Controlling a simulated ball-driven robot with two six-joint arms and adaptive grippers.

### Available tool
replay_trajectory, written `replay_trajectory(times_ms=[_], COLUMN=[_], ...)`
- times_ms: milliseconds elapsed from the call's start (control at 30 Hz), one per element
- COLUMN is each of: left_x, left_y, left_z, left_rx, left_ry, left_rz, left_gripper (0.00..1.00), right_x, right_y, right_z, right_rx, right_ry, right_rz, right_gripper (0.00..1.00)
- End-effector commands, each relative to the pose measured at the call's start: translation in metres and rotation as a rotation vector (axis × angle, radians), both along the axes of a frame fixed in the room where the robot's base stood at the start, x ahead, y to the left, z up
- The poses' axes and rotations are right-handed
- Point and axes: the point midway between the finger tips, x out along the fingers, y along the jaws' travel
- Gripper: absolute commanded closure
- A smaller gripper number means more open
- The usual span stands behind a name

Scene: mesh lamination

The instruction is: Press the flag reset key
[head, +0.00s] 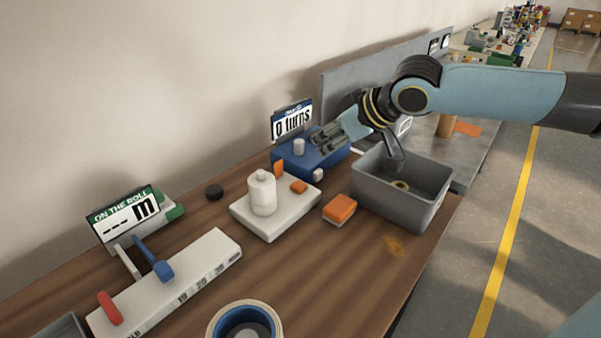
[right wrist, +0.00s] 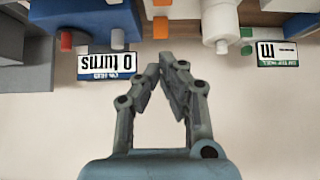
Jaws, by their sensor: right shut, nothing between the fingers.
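A blue box (head: 300,160) stands at the back of the bench, with a "0 turns" sign (head: 292,121) behind it. It carries a white post (head: 299,147) and a small pale knob (head: 318,175). In the right wrist view the box (right wrist: 84,18) shows a red knob (right wrist: 66,41). No label marks a flag reset key, so I cannot tell which part it is. My right gripper (head: 322,140) is shut and empty, its fingers appearing over the box in the head view; contact cannot be told. The closed fingertips (right wrist: 166,62) point toward the bench in the wrist view. My left gripper is not in view.
A grey bin (head: 437,203) holding a ring stands right of the box. A white plate (head: 273,221) with a white bottle (head: 262,192), an orange block (head: 340,208), a lever strip (head: 190,270) and a tape roll (head: 245,322) lie nearer. An "ON THE ROLL" sign (head: 124,215) stands left.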

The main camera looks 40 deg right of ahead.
Motion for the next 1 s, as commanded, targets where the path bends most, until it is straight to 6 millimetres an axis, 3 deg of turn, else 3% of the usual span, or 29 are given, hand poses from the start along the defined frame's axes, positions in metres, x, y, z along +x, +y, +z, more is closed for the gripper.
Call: replay_trajectory(times_ms=[200, 433, 700, 1000], left_x=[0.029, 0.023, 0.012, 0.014], left_y=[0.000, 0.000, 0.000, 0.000], left_z=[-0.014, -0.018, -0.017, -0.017], left_rx=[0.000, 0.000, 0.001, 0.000], left_ry=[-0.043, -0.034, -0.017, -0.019], left_rz=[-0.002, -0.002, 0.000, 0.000], left_gripper=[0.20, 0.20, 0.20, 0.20], right_x=[0.031, 0.064, 0.062, 0.061], right_y=[0.006, 0.008, 0.007, 0.007], right_z=[-0.032, -0.065, -0.098, -0.103], right_rx=[0.012, 0.009, 0.003, 0.001], right_ry=[-0.002, 0.001, 0.003, 0.002], right_rz=[-0.002, -0.001, 0.002, 0.003], right_gripper=[1.00, 1.00, 1.00, 1.00])
